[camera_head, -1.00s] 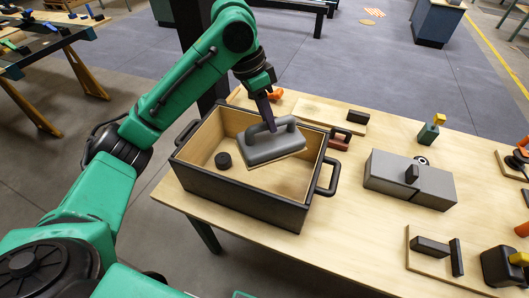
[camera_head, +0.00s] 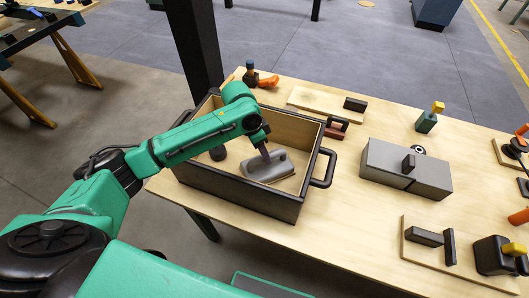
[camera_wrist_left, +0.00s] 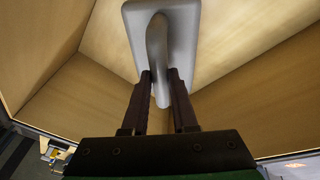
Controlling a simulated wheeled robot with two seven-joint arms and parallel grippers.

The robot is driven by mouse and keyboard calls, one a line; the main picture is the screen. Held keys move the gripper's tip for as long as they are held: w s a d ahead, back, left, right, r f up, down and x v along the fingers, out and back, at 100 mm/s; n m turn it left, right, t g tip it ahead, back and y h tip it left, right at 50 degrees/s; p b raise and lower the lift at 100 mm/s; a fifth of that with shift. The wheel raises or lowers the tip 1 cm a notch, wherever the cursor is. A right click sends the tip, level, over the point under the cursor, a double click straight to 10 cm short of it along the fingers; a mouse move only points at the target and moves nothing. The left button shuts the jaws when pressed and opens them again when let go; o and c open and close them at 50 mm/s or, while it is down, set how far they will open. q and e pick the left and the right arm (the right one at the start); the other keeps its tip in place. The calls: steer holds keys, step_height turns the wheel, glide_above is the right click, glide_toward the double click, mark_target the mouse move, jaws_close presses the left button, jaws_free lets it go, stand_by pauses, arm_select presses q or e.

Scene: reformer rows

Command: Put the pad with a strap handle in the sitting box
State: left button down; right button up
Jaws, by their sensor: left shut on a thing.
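The grey pad with a strap handle (camera_head: 270,170) is inside the black-framed wooden box (camera_head: 245,198), toward its right side. My left gripper (camera_head: 266,158) reaches down into the box and is shut on the pad's handle. In the left wrist view, the two dark fingers (camera_wrist_left: 160,95) stand on either side of the grey handle (camera_wrist_left: 157,50), with the pad's plate (camera_wrist_left: 185,25) beyond it. I cannot tell whether the pad touches the box floor. My right gripper is not in view.
A grey block (camera_head: 405,170) stands on the table right of the box. A board with black blocks (camera_head: 425,238) lies at the front right. Bare tabletop separates them.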

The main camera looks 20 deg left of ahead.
arm_select(q)
steer(key=shift+w+f, duration=0.15)
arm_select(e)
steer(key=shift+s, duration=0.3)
arm_select(q)
steer(key=c, duration=0.7)
jaws_free()
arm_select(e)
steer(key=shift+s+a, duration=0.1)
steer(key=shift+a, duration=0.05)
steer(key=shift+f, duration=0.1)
arm_select(q)
steer(key=v, duration=1.2)
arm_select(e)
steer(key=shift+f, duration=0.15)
